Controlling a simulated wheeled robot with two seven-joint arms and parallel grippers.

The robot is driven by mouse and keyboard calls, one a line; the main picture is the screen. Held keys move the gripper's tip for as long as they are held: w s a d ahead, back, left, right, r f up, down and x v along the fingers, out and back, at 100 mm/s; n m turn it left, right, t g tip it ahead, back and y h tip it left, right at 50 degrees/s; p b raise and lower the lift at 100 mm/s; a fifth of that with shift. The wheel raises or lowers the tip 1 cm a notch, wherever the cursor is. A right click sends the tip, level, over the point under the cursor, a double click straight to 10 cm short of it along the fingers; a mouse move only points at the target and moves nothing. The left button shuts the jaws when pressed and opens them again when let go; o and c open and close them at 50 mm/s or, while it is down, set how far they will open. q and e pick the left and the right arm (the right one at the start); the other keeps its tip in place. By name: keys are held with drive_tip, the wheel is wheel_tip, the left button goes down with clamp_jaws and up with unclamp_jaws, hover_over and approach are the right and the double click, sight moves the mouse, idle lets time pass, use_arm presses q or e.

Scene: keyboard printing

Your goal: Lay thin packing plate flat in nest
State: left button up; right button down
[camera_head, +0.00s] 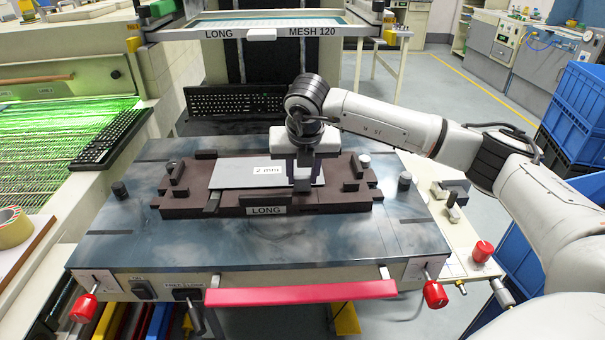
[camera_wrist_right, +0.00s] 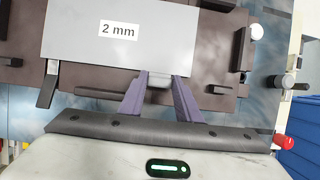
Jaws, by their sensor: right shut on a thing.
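The thin packing plate (camera_head: 240,173) is a grey sheet labelled "2 mm". In the head view it lies over the brown nest (camera_head: 190,201), which carries a "LONG" label on its front. The plate looks roughly level, but I cannot tell whether it rests fully on the nest floor. My right gripper (camera_head: 303,185) reaches down at the plate's right part. In the right wrist view the plate (camera_wrist_right: 75,45) shows large, and my right gripper's purple fingers (camera_wrist_right: 158,80) are shut on a small tab at its edge. My left gripper is not in view.
The nest sits on a blue-grey table (camera_head: 130,240) with a red front bar (camera_head: 300,292) and red knobs (camera_head: 435,294). Black keyboards lie behind (camera_head: 235,100) and at the left (camera_head: 110,140). A frame marked "LONG MESH 120" (camera_head: 265,33) stands at the back. Blue crates (camera_head: 580,105) stand at the right.

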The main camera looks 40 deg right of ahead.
drive_tip(key=shift+f, duration=0.25)
drive_tip(key=c, duration=1.2)
unclamp_jaws()
drive_tip(key=shift+r, duration=0.1)
drive_tip(key=shift+r+p, duration=1.7)
drive_tip(key=shift+r, duration=1.75)
drive_tip(key=shift+f, duration=0.1)
